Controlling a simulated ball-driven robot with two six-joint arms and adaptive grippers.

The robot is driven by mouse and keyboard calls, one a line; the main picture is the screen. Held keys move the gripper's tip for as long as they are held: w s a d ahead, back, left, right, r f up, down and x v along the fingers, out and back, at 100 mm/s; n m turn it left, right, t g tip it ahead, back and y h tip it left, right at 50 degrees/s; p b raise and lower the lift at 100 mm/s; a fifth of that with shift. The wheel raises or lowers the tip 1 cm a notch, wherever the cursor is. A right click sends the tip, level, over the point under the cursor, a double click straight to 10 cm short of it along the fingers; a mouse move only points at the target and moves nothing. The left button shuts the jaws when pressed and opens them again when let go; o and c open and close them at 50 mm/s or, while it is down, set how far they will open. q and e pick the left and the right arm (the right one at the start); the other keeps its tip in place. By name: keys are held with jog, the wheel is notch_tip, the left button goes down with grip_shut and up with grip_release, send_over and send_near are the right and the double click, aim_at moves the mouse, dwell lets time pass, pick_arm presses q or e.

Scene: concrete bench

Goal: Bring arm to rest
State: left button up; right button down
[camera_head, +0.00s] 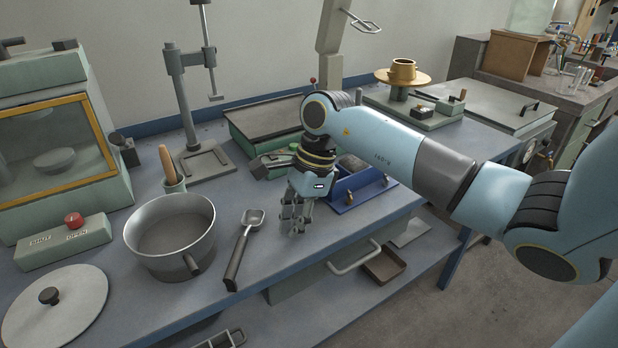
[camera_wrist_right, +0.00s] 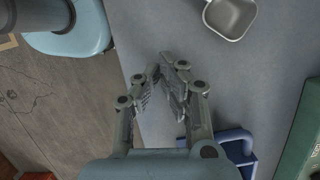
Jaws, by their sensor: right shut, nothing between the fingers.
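My right gripper (camera_head: 296,215) hangs pointing down over the front part of the blue-grey bench top (camera_head: 330,230), between a metal scoop and a blue holder. In the right wrist view my right gripper (camera_wrist_right: 160,75) has its fingers close together with nothing between them, and the bench's front edge runs below. My right arm (camera_head: 400,150) reaches in from the right side in the head view. My left gripper is not in view.
A scoop (camera_head: 243,245) lies left of the gripper, by a grey pot (camera_head: 170,236) and a lid (camera_head: 53,305). A blue holder (camera_head: 360,187) stands close on the right. A green tray (camera_head: 265,118) and a grey stand (camera_head: 190,120) are behind. Floor (camera_head: 470,300) shows at right.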

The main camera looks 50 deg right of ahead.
jog(key=v, duration=0.5)
jog(key=shift+w+a, duration=0.15)
jog(key=shift+a, duration=0.05)
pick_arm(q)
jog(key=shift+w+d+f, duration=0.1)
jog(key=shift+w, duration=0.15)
pick_arm(e)
jog(key=v, duration=0.4)
jog(key=shift+r, duration=0.35)
jog(key=shift+a, duration=0.1)
